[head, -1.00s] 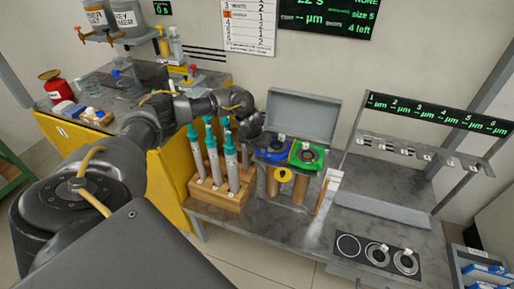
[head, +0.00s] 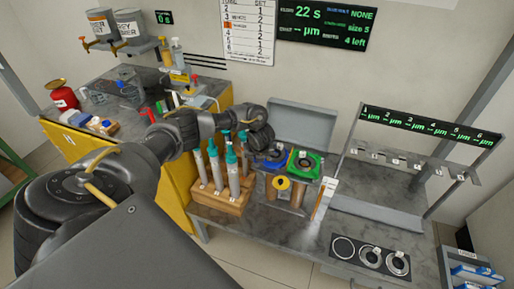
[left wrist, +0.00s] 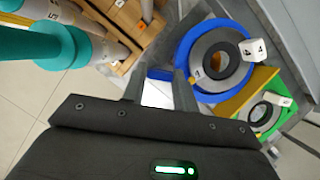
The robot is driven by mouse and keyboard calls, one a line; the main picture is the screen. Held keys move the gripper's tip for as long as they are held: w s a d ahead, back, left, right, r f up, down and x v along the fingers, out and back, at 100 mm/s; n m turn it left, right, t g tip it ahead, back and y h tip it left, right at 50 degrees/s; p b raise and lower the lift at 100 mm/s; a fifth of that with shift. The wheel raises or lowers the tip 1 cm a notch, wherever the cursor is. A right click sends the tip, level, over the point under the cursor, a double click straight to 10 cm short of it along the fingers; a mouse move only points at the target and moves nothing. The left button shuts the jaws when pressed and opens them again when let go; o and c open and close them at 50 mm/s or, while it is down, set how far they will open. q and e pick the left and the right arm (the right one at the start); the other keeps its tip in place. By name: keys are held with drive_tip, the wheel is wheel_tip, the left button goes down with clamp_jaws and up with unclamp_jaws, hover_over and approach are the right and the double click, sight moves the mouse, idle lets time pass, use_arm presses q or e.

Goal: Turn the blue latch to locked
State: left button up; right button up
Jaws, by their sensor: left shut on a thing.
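A blue round fixture (head: 270,162) sits at the front of a grey case beside a green one (head: 313,171). In the left wrist view the blue ring (left wrist: 186,48) surrounds a grey disc with a dark ring and a white tag. A small blue part at its lower left lies between my fingertips and looks like the latch. My left gripper (left wrist: 160,76) is shut on this part; the fingers stay some way apart. In the head view my left wrist (head: 258,138) hides the fingertips and the latch. The latch's locked or unlocked position cannot be told. My right gripper is not in view.
A wooden rack (head: 220,201) with several teal-topped tubes stands close left of the case. The case's raised lid (head: 302,122) is behind. A yellow round part (head: 283,183) sits below the fixtures. A measuring stand (head: 375,212) is to the right.

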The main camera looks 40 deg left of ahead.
use_arm(q)
drive_tip(key=shift+r+n+g+p, duration=0.15)
drive_tip(key=shift+n+g+p, duration=0.15)
drive_tip(key=shift+n+p, duration=0.7)
drive_tip(key=shift+n+y+p, duration=0.35)
drive_tip(key=shift+n+y, duration=0.05)
drive_tip(key=shift+n, duration=0.5)
drive_tip(key=shift+w+g, duration=0.1)
drive_tip(key=shift+g, duration=0.2)
drive_tip(key=o, duration=1)
